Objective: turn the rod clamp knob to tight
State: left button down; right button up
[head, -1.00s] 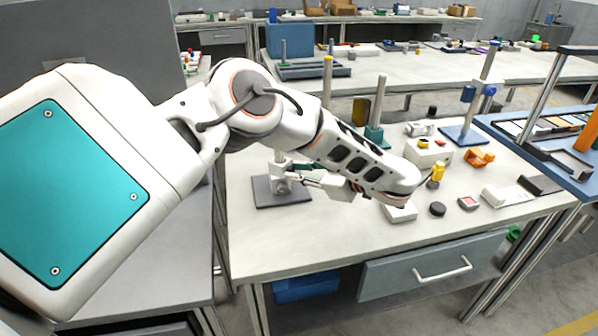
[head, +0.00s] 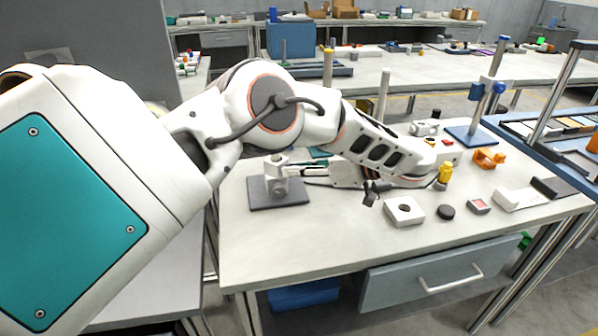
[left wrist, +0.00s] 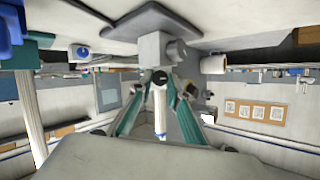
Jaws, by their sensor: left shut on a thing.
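The rod clamp stands on a dark grey base plate (head: 262,197) at the left of the near bench. Its pale clamp block (head: 275,170) sits low on the stand and also shows at the top middle of the left wrist view (left wrist: 152,46). My left gripper (head: 292,172) reaches it from the right. In the left wrist view the two fingers (left wrist: 160,84) converge on a small dark round knob (left wrist: 160,76) just in front of the block, and they are shut on it. Any mark on the knob is too small to read. My right gripper is not in view.
A white block with a hole (head: 404,211), a black disc (head: 446,212) and a small yellow-topped part (head: 444,176) stand to the right. An orange bracket (head: 488,158) and a blue-based stand (head: 470,136) are farther right. The bench front is clear.

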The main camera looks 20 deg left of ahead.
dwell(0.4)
pick_arm(q)
jog(key=c, duration=1.9)
grip_release()
